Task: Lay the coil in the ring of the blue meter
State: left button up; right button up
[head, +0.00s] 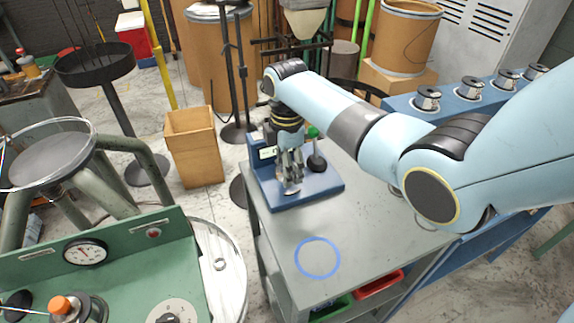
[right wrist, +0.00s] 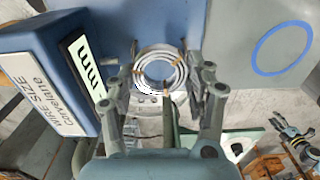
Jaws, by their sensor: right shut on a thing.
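The blue meter (head: 325,187) stands on the grey bench in the head view. Its body carries a light display and a "WIRE SIZE" label (right wrist: 62,100) at the left of the right wrist view. My right gripper (head: 291,176) is over the meter's blue base, shut on the wire coil (head: 292,189). In the right wrist view the coil (right wrist: 160,50) shows as a silver ring with tan ties between my fingers. I cannot tell whether it touches the base. A flat blue ring (head: 318,239) lies empty on the bench top in front of the meter.
The green machine (head: 125,262) stands at left. Red (head: 379,284) and green bins sit under the bench. Several spools (head: 427,97) stand on a blue surface behind my right arm.

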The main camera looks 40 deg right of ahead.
jog(key=shift+p, duration=0.6)
dwell(0.7)
jog(key=shift+f+b, duration=1)
jog(key=shift+f, duration=0.55)
jog(key=o, duration=1.4)
jog(key=shift+c, duration=0.2)
